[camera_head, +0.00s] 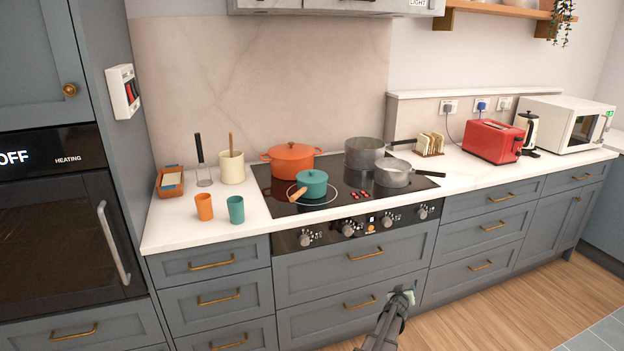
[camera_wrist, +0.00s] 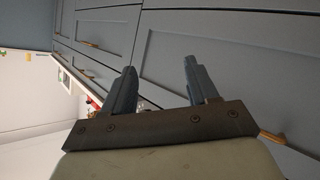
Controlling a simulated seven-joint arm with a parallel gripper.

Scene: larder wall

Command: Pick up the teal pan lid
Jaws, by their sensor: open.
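The teal pan lid (camera_head: 312,175) sits on a small teal pan (camera_head: 313,189) at the front left of the black hob. The pan has a light wooden handle pointing toward the front left. My gripper (camera_head: 403,297) is low in front of the grey drawers, below and to the right of the pan. In the wrist view my gripper (camera_wrist: 160,66) has its two fingers apart with nothing between them. The lid does not show in the wrist view.
The hob (camera_head: 345,197) also bears an orange pot (camera_head: 291,162), a grey pot (camera_head: 364,153) and a grey saucepan (camera_head: 393,174). Orange (camera_head: 204,207) and teal (camera_head: 236,210) cups stand on the counter to the left. Drawer handles (camera_head: 360,302) stick out near my gripper.

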